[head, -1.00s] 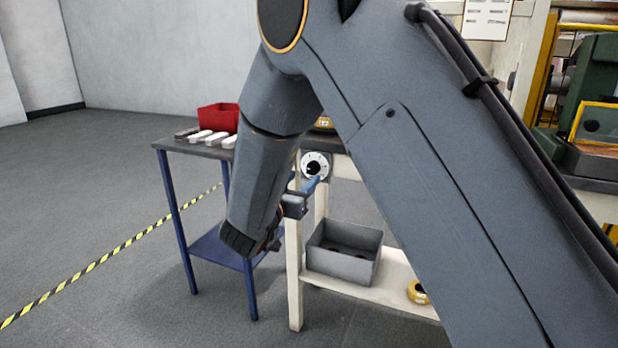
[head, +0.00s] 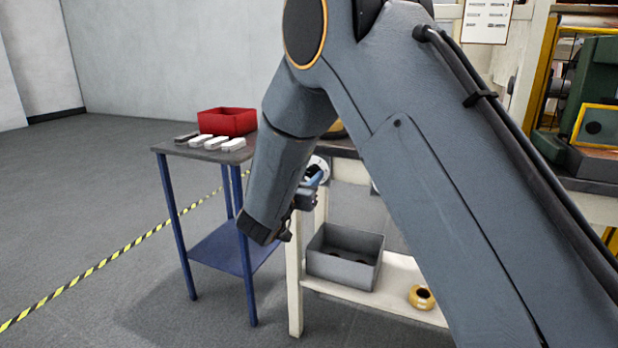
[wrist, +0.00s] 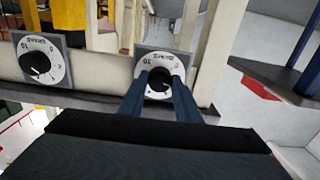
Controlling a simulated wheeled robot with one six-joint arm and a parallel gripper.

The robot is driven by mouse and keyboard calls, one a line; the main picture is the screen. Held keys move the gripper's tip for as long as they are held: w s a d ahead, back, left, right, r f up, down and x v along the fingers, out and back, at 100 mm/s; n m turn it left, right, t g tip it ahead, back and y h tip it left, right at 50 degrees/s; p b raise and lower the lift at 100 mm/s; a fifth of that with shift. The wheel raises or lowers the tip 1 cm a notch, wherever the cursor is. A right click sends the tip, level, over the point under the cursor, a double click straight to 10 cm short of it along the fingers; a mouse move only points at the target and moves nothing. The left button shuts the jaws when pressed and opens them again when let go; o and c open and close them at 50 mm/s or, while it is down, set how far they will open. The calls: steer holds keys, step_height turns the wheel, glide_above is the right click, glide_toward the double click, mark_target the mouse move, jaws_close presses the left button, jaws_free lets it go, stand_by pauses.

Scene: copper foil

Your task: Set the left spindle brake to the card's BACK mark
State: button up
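The left spindle brake is a white round dial with a black knob. In the head view the dial (head: 321,162) is partly hidden behind my arm. In the wrist view, which looks upside down, this dial (wrist: 158,91) is right of centre on a grey plate. My gripper (wrist: 161,76) is open, its two blue fingers on either side of the black knob; I cannot tell if they touch it. It also shows in the head view (head: 316,178). The card (head: 487,20) hangs at upper right, its print too small to read.
A second brake dial (wrist: 41,62) sits on the same cream rail, left in the wrist view. A grey bin (head: 345,258) and a copper-coloured roll (head: 421,297) are on the lower shelf. A blue-legged side table (head: 218,156) holds a red bin (head: 227,121) and several pale blocks.

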steer(key=shift+m, duration=0.3)
steer(key=m, duration=0.2)
steer(key=shift+m+p, duration=0.3)
steer(key=shift+m, duration=0.1)
steer(key=m, duration=0.3)
steer(key=shift+m, duration=0.4)
steer(key=m+b, duration=0.1)
steer(key=m, duration=0.5)
steer(key=shift+a, duration=0.1)
steer(key=m+b, duration=0.3)
steer(key=m, duration=0.3)
steer(key=shift+m+b, duration=0.3)
steer(key=shift+b, duration=0.1)
steer(key=m+b, duration=0.2)
steer(key=m, duration=0.1)
steer(key=shift+m+b, duration=0.3)
steer(key=shift+b, duration=0.1)
steer(key=shift+r+m+b, duration=0.1)
steer(key=shift+m+b, duration=1.25)
steer(key=shift+m, duration=0.25)
